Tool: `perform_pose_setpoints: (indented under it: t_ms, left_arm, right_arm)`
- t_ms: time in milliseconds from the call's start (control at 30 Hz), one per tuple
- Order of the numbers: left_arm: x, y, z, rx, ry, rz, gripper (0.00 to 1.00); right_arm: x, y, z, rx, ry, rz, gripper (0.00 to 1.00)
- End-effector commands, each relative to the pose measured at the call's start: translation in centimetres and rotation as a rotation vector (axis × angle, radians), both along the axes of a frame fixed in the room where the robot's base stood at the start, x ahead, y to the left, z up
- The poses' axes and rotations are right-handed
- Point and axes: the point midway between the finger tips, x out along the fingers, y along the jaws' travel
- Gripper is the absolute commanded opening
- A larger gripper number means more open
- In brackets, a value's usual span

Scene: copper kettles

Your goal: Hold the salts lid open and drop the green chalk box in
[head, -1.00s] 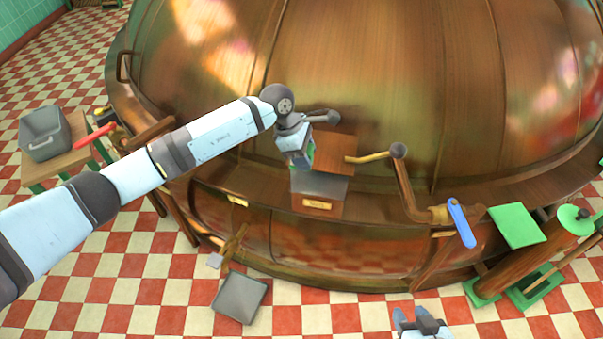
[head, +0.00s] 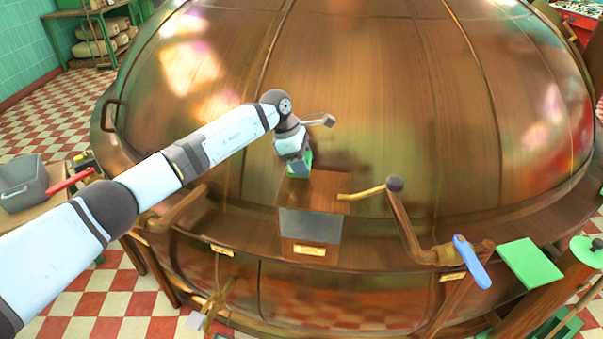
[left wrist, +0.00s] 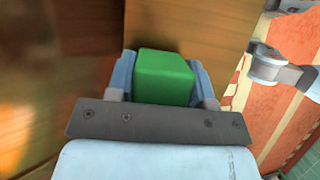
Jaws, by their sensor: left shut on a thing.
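The green chalk box (left wrist: 165,78) is held between the two fingers of my left gripper (left wrist: 164,88) in the left wrist view. In the head view a green part of it (head: 305,158) shows at my left gripper (head: 298,165), just behind and above the salts box (head: 289,248). The salts box is a small brown box on the kettle's ledge with a yellowish label on its front. I cannot tell for sure whether the lid is open. My right gripper is not seen.
The large copper kettle (head: 360,100) rises behind the ledge. A bent lever with a yellow end (head: 360,193) reaches near the salts box from the right. A blue handle (head: 472,262) and a green plate (head: 530,262) are further right. A grey bin (head: 22,183) stands left.

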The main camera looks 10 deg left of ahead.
Motion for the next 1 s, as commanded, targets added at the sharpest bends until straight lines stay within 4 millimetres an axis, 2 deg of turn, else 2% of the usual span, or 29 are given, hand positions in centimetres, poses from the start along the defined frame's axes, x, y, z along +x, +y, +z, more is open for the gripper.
perform_pose_setpoints:
  t_ms: [333, 433, 1000]
  left_arm:
    - [0.1, 0.0, 0.1, -0.001, -0.001, -0.001, 0.18]
    - [-0.4, 0.0, 0.1, 0.0, -0.001, -0.001, 0.18]
    - [-8.4, 0.3, 0.1, 0.0, -0.003, -0.001, 0.18]
  right_arm:
    - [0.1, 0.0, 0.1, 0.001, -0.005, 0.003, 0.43]
    - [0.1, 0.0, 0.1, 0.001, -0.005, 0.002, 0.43]
    - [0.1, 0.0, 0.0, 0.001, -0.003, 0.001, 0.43]
